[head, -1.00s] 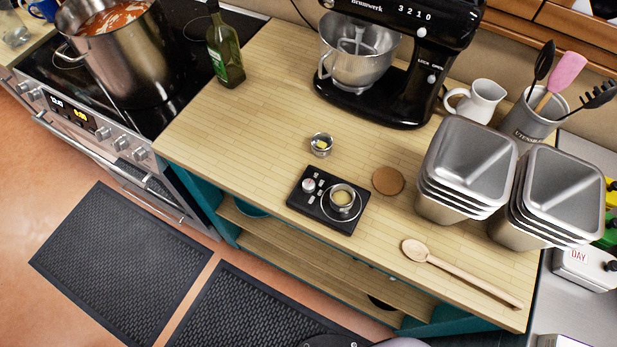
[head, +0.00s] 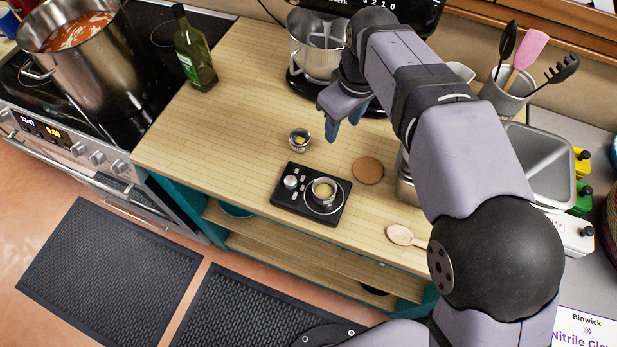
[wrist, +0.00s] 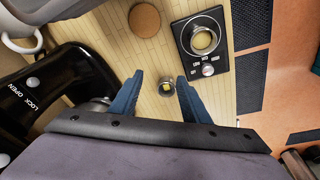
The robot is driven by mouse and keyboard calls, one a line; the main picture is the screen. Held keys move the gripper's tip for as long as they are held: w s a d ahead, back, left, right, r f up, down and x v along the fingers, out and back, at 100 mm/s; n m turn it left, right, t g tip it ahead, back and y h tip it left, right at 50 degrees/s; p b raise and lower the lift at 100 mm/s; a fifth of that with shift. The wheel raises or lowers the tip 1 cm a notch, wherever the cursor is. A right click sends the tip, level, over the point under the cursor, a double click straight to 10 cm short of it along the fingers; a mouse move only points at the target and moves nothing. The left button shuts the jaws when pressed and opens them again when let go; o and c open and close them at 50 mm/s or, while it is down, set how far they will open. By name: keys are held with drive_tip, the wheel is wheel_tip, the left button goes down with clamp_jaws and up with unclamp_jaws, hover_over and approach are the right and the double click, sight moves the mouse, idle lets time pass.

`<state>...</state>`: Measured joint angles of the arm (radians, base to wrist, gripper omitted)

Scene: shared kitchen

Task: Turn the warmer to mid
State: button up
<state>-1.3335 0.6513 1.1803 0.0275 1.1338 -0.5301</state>
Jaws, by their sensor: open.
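The warmer (head: 283,203) is a flat black plate near the front edge of the wooden counter. It has a silvery knob (head: 291,181) at its left, small pale labels beside the knob, and a ringed heating spot. A small metal cup with yellow contents (head: 323,190) stands on that spot. In the wrist view the warmer (wrist: 182,40) is at the upper right, with its knob (wrist: 207,70) at its lower end. My gripper (head: 331,131) is above the counter, behind the warmer, apart from it. In the wrist view its blue fingers (wrist: 159,80) are spread with nothing held.
A small metal cup with yellow bits (head: 299,140) stands behind the warmer, and a brown round coaster (head: 368,171) lies to its right. A black stand mixer (head: 415,15), green bottle (head: 196,55), wooden spoon (head: 401,235) and metal tins (head: 545,150) surround it. Counter left of the warmer is clear.

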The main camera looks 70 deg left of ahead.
sight(290, 180)
drive_tip(key=s+f+n, duration=0.1)
drive_tip(key=s+f, duration=0.1)
drive_tip(key=s, duration=0.2)
drive_tip(key=s+f+n+h+b, duration=0.1)
drive_tip(key=s+f, duration=0.1)
drive_tip(key=s, duration=0.2)
drive_tip(key=s+f+n+h, duration=0.1)
drive_tip(key=s+f+n, duration=0.1)
drive_tip(key=s, duration=0.2)
drive_tip(key=shift+s+a+f+g, duration=0.1)
drive_tip(key=shift+s+f+g, duration=0.1)
drive_tip(key=shift+g, duration=0.1)
drive_tip(key=shift+f+p, duration=1.1)
drive_tip(key=shift+f, duration=2.55)
drive_tip(key=shift+c, duration=0.3)
drive_tip(key=c, duration=1)
